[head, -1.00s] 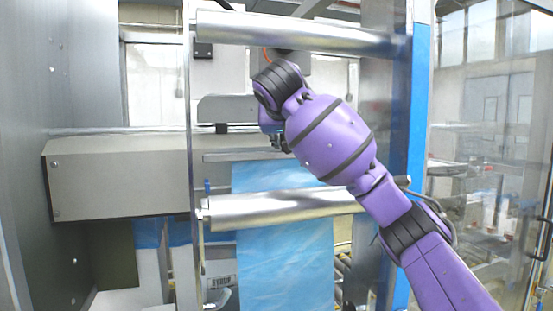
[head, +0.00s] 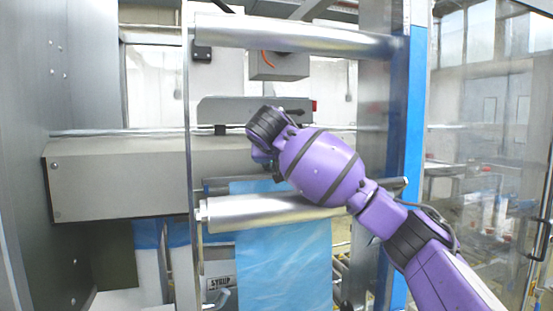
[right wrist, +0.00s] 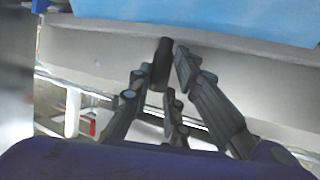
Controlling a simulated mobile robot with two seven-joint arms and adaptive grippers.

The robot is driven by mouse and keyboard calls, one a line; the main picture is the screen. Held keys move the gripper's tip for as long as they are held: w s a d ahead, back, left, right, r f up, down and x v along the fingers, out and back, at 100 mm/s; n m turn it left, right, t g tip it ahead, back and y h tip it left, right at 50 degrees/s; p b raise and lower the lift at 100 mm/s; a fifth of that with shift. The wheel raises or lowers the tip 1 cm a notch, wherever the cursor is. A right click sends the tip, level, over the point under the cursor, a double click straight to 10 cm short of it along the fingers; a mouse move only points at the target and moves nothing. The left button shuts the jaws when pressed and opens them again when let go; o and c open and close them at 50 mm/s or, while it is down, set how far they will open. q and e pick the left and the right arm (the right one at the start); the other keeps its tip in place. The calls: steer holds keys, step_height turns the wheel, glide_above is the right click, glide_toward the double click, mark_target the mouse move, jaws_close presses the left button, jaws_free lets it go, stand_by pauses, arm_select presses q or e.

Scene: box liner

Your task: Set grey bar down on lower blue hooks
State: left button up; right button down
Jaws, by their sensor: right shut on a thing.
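The grey bar (head: 216,186) is level in the head view, just above and behind the lower silver roller (head: 275,210). Its left end shows beside the metal upright, and its middle is partly covered by my right arm. My right gripper (head: 276,172) is shut on the bar, mostly hidden behind my wrist. In the right wrist view a dark cylinder, seemingly the bar (right wrist: 161,62), shows between the fingers (right wrist: 166,78). The lower blue hooks cannot be made out, so I cannot tell whether the bar touches them. My left gripper is not in view.
An upper silver roller (head: 300,37) crosses above. A grey box housing (head: 118,178) stands at left, and a blue-edged upright (head: 417,120) stands at right, close to my arm.

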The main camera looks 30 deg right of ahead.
steer(key=shift+a+f, duration=0.1)
steer(key=shift+f, duration=0.2)
steer(key=c, duration=1.6)
jaws_free()
steer(key=shift+c, duration=0.2)
steer(key=shift+r, duration=0.1)
steer(key=v, duration=1.2)
steer(key=shift+r, duration=0.1)
